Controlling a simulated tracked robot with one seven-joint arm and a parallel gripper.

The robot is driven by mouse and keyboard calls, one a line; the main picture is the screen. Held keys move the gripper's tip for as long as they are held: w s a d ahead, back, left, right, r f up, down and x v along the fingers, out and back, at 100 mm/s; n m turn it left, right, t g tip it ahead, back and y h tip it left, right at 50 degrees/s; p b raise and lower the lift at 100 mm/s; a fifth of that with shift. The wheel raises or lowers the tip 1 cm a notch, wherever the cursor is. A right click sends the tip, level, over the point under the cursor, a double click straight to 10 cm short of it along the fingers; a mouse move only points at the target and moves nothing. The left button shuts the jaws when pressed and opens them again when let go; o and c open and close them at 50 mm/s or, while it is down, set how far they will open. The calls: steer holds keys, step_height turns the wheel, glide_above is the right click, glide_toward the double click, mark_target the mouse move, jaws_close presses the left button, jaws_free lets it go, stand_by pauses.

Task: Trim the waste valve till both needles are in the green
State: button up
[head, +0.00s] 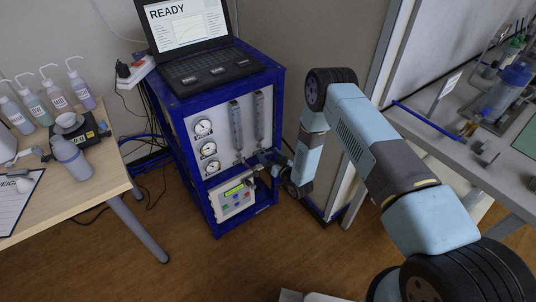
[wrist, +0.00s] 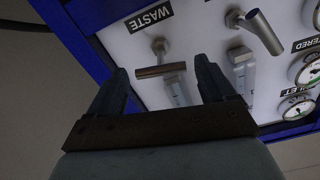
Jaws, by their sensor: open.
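The waste valve (wrist: 161,70) has a brown bar handle on a metal stem, under a WASTE label (wrist: 150,17) in the wrist view. My gripper (wrist: 162,66) is open, with the handle showing between its two fingers; I cannot tell how deep the fingers reach. In the head view my gripper (head: 258,170) is at the analyser's lower right front and hides the valve. Three round gauges (head: 203,127) (head: 208,149) (head: 212,168) sit on the panel's left. Two gauges (wrist: 305,70) (wrist: 297,107) show green arcs in the wrist view; their needles are too small to read.
A second valve (wrist: 262,30) with a metal lever sits right of the waste valve. Two clear flow tubes (head: 236,125) (head: 259,115) stand on the panel. A laptop (head: 190,40) showing READY is on top. A keypad unit (head: 234,197) sits below. A wall partition stands right of the cabinet.

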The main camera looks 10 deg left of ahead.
steer(key=v, duration=1.2)
steer(key=shift+d, duration=0.1)
